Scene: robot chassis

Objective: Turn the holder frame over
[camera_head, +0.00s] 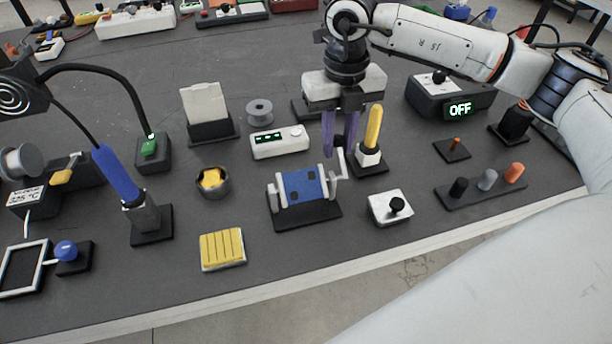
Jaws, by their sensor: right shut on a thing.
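The holder frame (303,187) is a blue board with dark chips, held between white side posts on a black base (306,214). It sits near the middle of the table, its blue face tilted toward me. A white crank handle (341,163) rises at its right side. My right gripper (339,152) comes down from above with purple fingers, one on each side of the handle's upper end, and is shut on it. The fingers partly hide the top of the handle. My left gripper is not in view.
A yellow-handled tool in its stand (372,146) is close right of the gripper. A white box with a black knob (390,207) stands right of the holder, a white display unit (279,142) behind it, and a yellow sponge (222,249) front left. The table front is mostly clear.

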